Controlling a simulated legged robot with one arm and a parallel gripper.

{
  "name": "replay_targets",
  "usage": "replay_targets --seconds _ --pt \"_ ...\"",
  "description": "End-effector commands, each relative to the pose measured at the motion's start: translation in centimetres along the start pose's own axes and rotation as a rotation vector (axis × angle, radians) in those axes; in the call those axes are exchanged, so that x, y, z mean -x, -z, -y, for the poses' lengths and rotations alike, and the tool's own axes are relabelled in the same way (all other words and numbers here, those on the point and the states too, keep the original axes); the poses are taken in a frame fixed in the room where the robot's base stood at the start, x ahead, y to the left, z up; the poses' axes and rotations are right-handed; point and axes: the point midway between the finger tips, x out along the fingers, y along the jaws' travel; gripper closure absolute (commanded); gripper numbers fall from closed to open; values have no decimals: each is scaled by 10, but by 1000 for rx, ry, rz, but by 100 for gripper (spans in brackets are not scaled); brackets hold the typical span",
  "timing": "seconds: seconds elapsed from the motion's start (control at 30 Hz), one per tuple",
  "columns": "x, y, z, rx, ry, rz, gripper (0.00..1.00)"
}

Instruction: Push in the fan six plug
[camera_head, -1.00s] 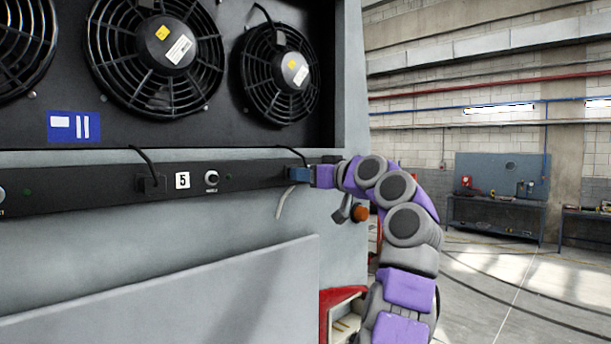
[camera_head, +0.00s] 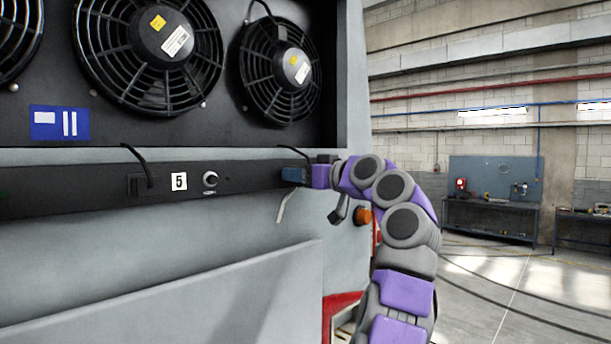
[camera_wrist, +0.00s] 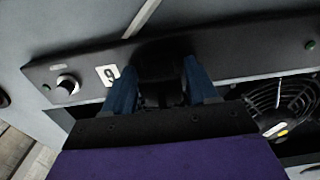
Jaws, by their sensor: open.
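My gripper (camera_head: 292,175) is at the right end of the black panel strip (camera_head: 85,190), below the right-hand fan (camera_head: 281,70). In the wrist view its two blue fingers (camera_wrist: 160,88) stand apart, reaching to the strip on either side of a dark, plug-like block (camera_wrist: 162,55). I cannot tell whether the fingers touch the block or how deep it sits. A label (camera_wrist: 107,75), seen rotated as a 9 or 6, is beside the block. In the head view a black cable (camera_head: 295,150) runs down behind my gripper, which hides the plug there.
The plug marked 5 (camera_head: 138,185) and a knob (camera_head: 210,179) are farther left on the strip. A grey lever (camera_head: 339,210) and an orange knob (camera_head: 363,216) are below my arm. A grey panel (camera_head: 200,300) juts out lower down. Open floor lies right.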

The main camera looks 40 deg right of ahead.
Motion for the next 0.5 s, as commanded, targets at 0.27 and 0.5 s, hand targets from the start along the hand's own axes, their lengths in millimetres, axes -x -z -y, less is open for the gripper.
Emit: replay_targets --seconds 0.27,0.5 --pt "10 -1 -2 -1 -1 -1 43" --pt "54 -2 -2 -1 -2 -5 43"
